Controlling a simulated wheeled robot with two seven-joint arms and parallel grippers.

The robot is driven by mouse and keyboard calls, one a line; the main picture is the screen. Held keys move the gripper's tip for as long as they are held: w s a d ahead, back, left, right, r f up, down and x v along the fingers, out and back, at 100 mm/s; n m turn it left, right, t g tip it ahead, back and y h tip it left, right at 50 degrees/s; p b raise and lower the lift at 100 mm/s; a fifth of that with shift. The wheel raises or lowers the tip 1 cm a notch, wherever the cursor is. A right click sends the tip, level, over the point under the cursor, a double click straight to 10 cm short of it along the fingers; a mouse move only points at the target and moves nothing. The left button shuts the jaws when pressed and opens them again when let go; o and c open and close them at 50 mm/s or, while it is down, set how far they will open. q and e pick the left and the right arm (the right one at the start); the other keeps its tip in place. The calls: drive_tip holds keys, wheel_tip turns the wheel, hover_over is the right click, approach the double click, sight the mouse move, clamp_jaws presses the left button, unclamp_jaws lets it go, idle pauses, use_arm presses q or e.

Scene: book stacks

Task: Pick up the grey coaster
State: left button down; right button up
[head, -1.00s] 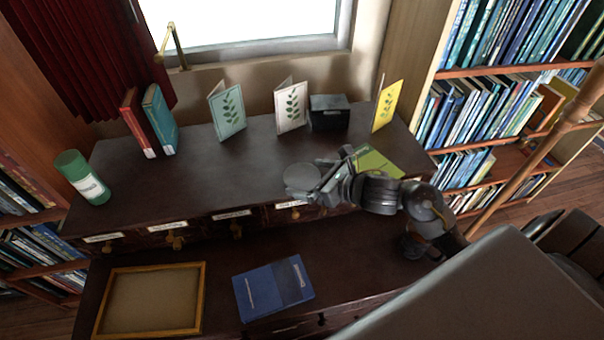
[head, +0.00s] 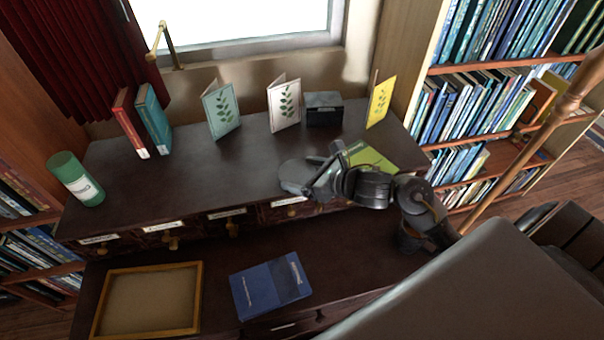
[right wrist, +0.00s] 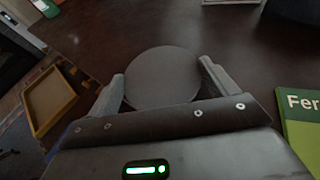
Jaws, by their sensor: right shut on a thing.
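The grey coaster (head: 296,171) is a flat round disc at the front edge of the desk's upper top, right of the middle. My right gripper (head: 308,180) reaches it from the right and is shut on it. In the right wrist view the coaster (right wrist: 162,74) sits between the two fingers of the right gripper (right wrist: 162,88), one finger on each side. I cannot tell whether it is clear of the wood. My left gripper is not in view.
A green book (head: 372,157) lies just behind my right wrist. Standing cards, a dark box (head: 323,109), two upright books (head: 154,118) and a green canister (head: 76,179) stand farther off. A wooden tray (head: 198,297) and a blue book (head: 270,287) lie on the lower ledge. The upper top's left-middle is clear.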

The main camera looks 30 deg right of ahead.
drive_tip(key=shift+r, duration=0.45)
drive_tip(key=s+d+r+p, duration=0.6)
drive_tip(key=s+d+r, duration=0.3)
drive_tip(key=s+r, duration=0.1)
drive_tip(key=shift+s+r+p, duration=0.4)
drive_tip(key=shift+r, duration=0.45)
